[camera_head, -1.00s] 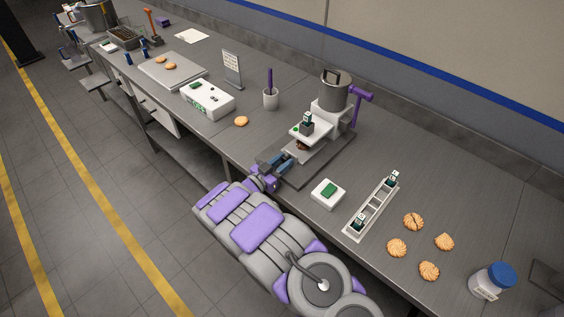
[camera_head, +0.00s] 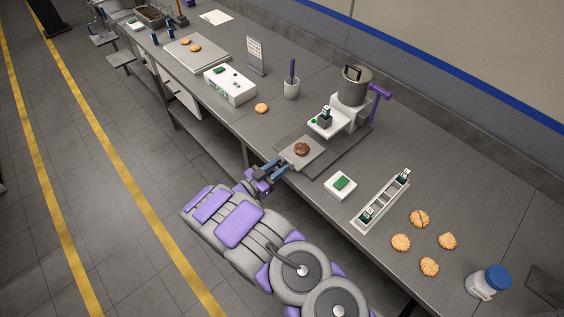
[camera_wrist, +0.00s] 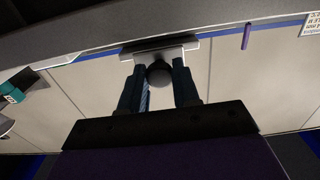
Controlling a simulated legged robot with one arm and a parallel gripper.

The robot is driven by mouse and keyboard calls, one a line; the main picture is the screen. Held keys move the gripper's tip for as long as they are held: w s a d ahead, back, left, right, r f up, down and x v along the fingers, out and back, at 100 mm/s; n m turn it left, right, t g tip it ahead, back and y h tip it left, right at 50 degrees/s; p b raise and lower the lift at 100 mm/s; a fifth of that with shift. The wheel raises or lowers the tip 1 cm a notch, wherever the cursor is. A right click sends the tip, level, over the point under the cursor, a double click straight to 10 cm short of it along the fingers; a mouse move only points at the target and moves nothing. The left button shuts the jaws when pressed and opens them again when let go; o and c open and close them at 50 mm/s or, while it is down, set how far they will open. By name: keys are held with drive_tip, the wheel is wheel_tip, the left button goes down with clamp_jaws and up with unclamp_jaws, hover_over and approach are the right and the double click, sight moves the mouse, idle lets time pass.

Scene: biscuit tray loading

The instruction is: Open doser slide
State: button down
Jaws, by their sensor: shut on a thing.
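The doser (camera_head: 349,112) stands on a dark base plate on the bench, with a metal pot (camera_head: 355,83) on top and a purple side handle (camera_head: 379,91). Its grey slide (camera_head: 303,164) is drawn out in front of the body, towards the bench's front edge. A biscuit with a brown coating (camera_head: 302,149) lies on the slide. My gripper (camera_head: 279,170) is at the slide's front end. In the wrist view, its two dark fingers (camera_wrist: 160,84) are around a round dark knob (camera_wrist: 159,73) in front of a light plate (camera_wrist: 160,50).
A white scale-like box with a green top (camera_head: 340,185) and a narrow rack (camera_head: 383,199) are to the right. Several biscuits (camera_head: 420,219) and a blue-lidded jar (camera_head: 488,283) lie beyond. A biscuit (camera_head: 261,108), a cup (camera_head: 291,88) and a white device (camera_head: 230,85) are to the left.

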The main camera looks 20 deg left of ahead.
drive_tip(key=shift+a+r, duration=0.15)
drive_tip(key=shift+a, duration=0.05)
drive_tip(key=c, duration=0.8)
unclamp_jaws()
drive_tip(key=shift+c, duration=0.2)
drive_tip(key=p+v, duration=0.2)
drive_tip(key=v, duration=1.5)
drive_tip(key=shift+s, duration=0.2)
drive_tip(key=shift+a+f, duration=0.1)
drive_tip(key=shift+f, duration=0.15)
